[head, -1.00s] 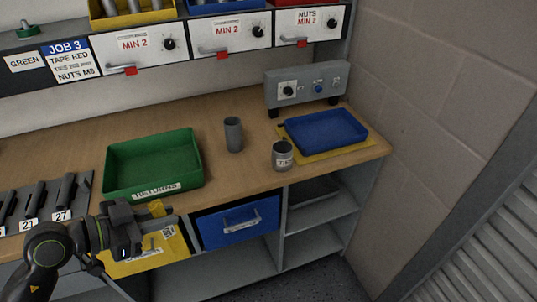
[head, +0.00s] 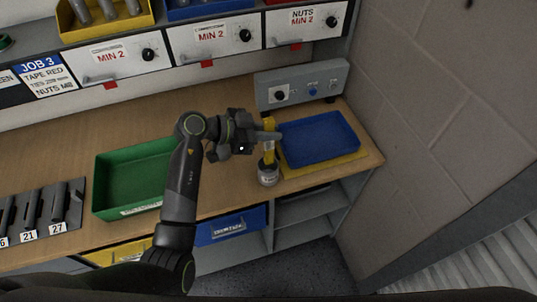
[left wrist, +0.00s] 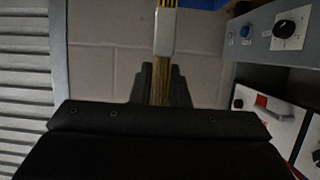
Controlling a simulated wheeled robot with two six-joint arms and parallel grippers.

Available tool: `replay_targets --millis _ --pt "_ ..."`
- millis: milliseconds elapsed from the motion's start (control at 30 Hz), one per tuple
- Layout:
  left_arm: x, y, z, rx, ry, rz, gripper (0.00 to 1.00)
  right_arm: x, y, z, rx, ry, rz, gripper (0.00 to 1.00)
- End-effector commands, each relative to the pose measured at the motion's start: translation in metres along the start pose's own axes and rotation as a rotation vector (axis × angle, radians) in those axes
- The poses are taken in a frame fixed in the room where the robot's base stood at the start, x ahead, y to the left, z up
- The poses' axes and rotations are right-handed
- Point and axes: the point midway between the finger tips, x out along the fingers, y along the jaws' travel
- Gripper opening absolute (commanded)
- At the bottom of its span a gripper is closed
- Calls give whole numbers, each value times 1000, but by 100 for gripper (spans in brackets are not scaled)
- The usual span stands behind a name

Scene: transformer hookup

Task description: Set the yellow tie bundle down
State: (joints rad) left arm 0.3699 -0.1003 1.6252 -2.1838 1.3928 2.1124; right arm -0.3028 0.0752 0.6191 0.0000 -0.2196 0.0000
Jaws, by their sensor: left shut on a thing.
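My left gripper (head: 264,138) is shut on the yellow tie bundle (head: 269,155), which stands upright in the jaws. The blue tray (head: 320,137) lies just right of the gripper, on a yellow mat (head: 295,172). My right gripper is not in view.
A green tray (head: 110,185) lies to the left, partly behind my left arm. A grey control box (head: 300,86) stands behind the blue tray. Drawers (head: 212,40) hang above the bench. The wooden bench top (head: 235,97) is clear behind the arm.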

Motion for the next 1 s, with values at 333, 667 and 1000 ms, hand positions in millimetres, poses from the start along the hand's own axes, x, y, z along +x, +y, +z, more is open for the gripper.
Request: replay_targets --millis 333,667,1000 --pt "17 0 44 -4 0 -1 0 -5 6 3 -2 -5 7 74" --pt "28 -1 70 0 2 -4 0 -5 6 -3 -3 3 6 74" --pt "29 -1 72 -1 1 -3 23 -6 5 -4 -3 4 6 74"
